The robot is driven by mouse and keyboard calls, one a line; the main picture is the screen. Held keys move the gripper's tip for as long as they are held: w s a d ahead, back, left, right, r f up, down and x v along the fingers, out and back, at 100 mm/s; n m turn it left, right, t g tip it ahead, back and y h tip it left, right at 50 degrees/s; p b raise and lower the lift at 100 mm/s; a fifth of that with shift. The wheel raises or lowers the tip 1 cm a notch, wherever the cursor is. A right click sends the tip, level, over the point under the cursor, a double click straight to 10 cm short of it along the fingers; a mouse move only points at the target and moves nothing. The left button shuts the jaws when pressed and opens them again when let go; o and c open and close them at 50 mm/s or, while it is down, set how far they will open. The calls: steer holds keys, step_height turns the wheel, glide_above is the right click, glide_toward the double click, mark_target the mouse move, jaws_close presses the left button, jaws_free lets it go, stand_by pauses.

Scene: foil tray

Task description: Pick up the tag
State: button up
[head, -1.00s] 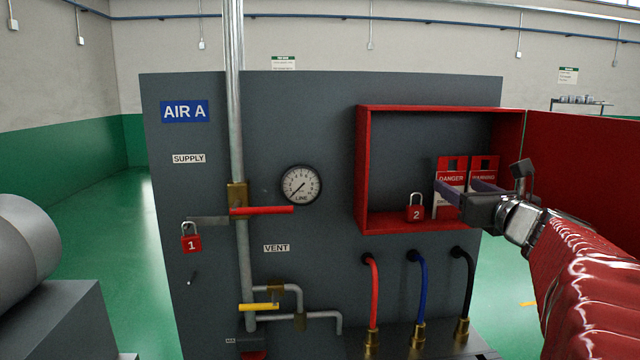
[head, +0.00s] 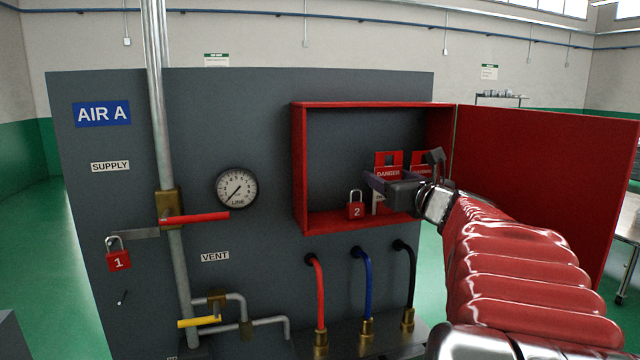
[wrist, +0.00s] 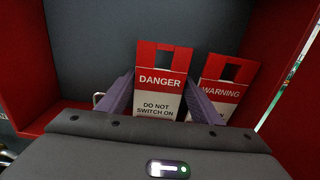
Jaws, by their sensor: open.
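Two red-and-white tags stand side by side in the open red box. The DANGER tag (head: 388,160) is on the left, the WARNING tag (head: 421,157) on the right. In the wrist view the DANGER tag (wrist: 160,80) reads "DO NOT SWITCH ON" and has a square hole near its top; the WARNING tag (wrist: 222,88) leans slightly. My gripper (head: 384,177) is open in front of the tags. In the wrist view its purple fingers (wrist: 158,88) appear either side of the DANGER tag, the right one overlapping the WARNING tag's lower left. Whether they touch is unclear. The tags' lower parts are hidden.
Red padlock 2 (head: 356,210) stands on the floor of the red box (head: 299,165), just left of my gripper. The box door (head: 545,180) is open to the right. Padlock 1 (head: 118,260) hangs at the supply valve. Coloured hoses (head: 320,290) run below the box.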

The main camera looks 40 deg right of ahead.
steer(key=shift+c, duration=0.6)
steer(key=c, duration=0.6)
steer(key=shift+o, duration=0.2)
